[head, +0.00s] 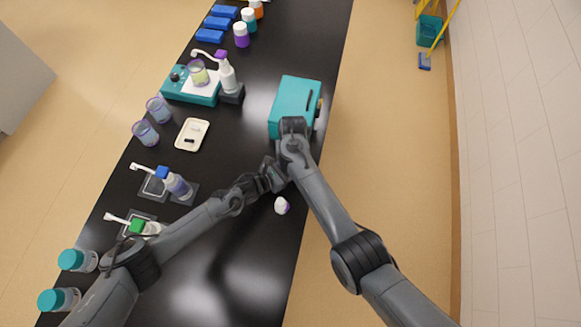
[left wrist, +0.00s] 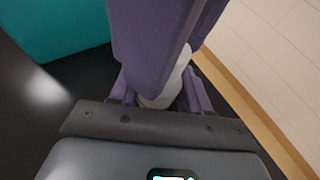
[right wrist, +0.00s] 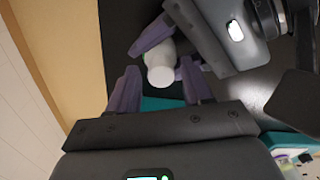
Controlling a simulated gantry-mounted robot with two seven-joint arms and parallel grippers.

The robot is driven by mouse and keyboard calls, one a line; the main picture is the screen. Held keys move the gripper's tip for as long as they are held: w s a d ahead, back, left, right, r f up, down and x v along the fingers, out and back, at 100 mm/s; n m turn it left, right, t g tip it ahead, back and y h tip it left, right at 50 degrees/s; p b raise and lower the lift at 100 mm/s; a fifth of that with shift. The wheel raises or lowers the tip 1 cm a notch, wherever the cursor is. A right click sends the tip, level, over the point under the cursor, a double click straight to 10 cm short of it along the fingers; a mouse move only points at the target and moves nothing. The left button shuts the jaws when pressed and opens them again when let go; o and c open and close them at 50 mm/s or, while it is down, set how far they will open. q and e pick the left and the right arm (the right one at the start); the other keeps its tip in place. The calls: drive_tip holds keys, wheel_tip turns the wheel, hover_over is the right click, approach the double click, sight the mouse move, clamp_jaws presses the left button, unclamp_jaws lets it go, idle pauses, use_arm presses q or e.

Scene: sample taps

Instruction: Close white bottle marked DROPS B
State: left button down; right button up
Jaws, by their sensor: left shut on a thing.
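My left gripper (head: 270,178) is shut on a white rounded bottle (right wrist: 160,72), seen in the right wrist view between its purple fingers. The bottle also shows in the left wrist view (left wrist: 166,92), partly hidden by purple fingers. Its label cannot be read. My right gripper (right wrist: 160,84) is open, its fingers spread on either side of the bottle's pale round end; contact cannot be told. In the head view the arms hide the held bottle. A small white piece with a purple part (head: 282,205) lies on the black bench near its right edge; I cannot tell what it is.
A teal box (head: 293,103) stands just beyond my grippers. The black bench (head: 245,275) is clear at the front right.

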use_arm(q)
drive_tip(key=shift+s+f, duration=0.1)
use_arm(e)
drive_tip(key=shift+s, duration=0.1)
drive_tip(key=shift+r, duration=2.2)
